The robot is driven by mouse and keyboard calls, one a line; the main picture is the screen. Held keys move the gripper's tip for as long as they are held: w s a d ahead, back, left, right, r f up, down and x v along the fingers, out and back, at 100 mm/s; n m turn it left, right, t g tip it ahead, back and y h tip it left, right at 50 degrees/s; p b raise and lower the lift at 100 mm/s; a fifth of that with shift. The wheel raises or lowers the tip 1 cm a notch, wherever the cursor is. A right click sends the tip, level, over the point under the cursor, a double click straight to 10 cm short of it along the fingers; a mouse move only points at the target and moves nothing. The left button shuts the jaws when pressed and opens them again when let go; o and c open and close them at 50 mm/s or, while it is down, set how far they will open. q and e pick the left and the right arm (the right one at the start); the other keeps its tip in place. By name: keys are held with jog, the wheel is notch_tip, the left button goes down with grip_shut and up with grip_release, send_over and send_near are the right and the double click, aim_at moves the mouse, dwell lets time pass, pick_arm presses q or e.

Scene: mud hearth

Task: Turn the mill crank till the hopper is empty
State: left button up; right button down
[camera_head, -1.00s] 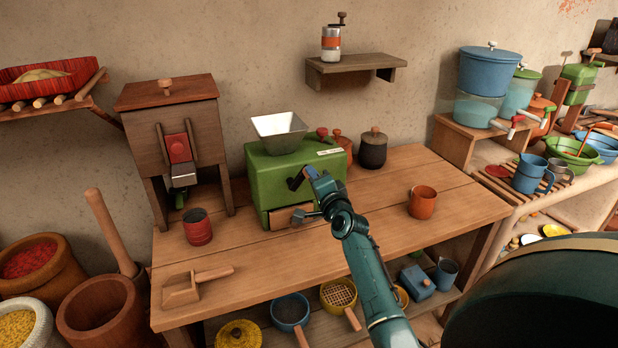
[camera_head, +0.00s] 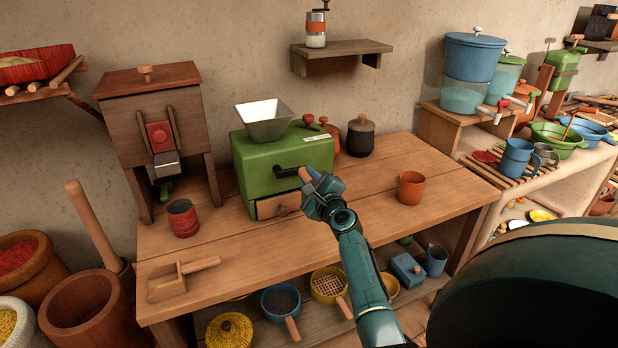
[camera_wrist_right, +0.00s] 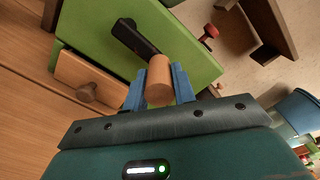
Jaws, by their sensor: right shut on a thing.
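The green mill (camera_head: 285,165) stands on the wooden table with a metal hopper (camera_head: 264,121) on top. My right gripper (camera_head: 311,178) is shut on that handle. In the right wrist view the wooden crank handle (camera_wrist_right: 159,81) sits between the blue fingers. My left gripper is not in view.
An orange cup (camera_head: 411,187) stands to the right on the table (camera_head: 370,215), a red cup (camera_head: 182,219) to the left. A wooden scoop (camera_head: 180,279) lies front left. Table around my forearm is clear.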

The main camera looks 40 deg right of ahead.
jog(key=m, duration=0.1)
jog(key=f+m, duration=0.2)
jog(key=shift+w+a+m, duration=0.1)
jog(key=shift+a+m, duration=0.15)
jog(key=shift+m, duration=0.15)
jog(key=shift+w+a+f+m+b, duration=0.1)
jog(key=shift+a+f+m, duration=0.15)
jog(key=shift+m, duration=0.45)
jog(key=shift+a+f+m+b, duration=0.1)
jog(key=shift+f+m, duration=0.2)
jog(key=shift+m, duration=0.4)
jog(key=shift+w+a+f+m+b, duration=0.1)
jog(key=shift+a+f+m, duration=0.15)
jog(key=shift+m, duration=0.45)
jog(key=c, duration=1.1)
grip_release()
jog(key=shift+f, duration=0.1)
jog(key=shift+c, duration=0.2)
jog(key=shift+s, duration=0.1)
